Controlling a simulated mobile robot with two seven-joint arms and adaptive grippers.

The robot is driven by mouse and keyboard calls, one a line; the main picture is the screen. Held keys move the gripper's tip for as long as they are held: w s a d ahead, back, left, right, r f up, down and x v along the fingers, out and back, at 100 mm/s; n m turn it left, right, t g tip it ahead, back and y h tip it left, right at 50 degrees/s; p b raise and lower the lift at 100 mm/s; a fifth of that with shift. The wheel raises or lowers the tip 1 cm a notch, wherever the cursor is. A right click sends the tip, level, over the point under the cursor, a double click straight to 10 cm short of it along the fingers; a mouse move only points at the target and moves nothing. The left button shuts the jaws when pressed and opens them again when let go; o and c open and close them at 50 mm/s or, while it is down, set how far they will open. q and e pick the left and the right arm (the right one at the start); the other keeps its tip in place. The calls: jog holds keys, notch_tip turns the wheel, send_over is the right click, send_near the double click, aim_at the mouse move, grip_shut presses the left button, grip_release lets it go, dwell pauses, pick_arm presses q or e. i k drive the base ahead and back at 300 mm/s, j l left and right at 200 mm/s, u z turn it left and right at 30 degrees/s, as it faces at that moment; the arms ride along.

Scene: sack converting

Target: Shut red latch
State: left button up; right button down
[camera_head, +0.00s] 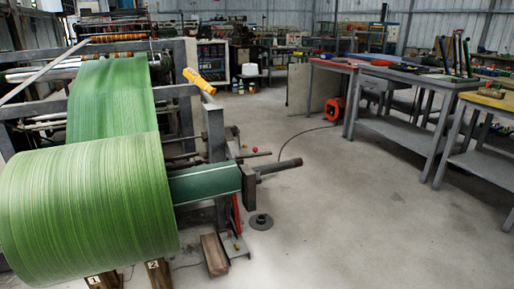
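A narrow red upright part (236,214) shows low on the machine's near right side, below the end of the green beam. It may be the red latch; it is too small to tell its shape or whether it is open or shut. The machine frame (215,130) is grey. It carries a large green roll (88,212), with a green sheet (112,98) running up from it. Neither of my grippers is in the view.
A yellow-orange cylinder (199,80) juts from the frame. A dark round weight (261,222) and a wooden block (214,255) lie on the floor by the machine. Grey workbenches (405,134) stand at the right, with an orange reel (334,109) nearby. The central concrete floor (345,215) is clear.

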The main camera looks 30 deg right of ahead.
aim_at(255, 149)
jog(key=i+l+u, duration=0.1)
jog(key=l, duration=0.25)
jog(key=i+l+u, duration=0.1)
jog(key=i+l, duration=0.15)
jog(key=l, duration=0.15)
jog(key=i+l, duration=0.15)
jog(key=l, duration=0.25)
jog(key=i+l+u, duration=0.15)
jog(key=l, duration=0.25)
jog(key=i+l+u, duration=0.1)
jog(key=l, duration=0.3)
jog(key=i+l+u, duration=0.1)
jog(key=l, duration=0.35)
jog(key=i+l+u, duration=0.1)
jog(key=l, duration=0.3)
jog(key=i+l+u, duration=0.1)
jog(key=l, duration=0.35)
jog(key=i, duration=0.05)
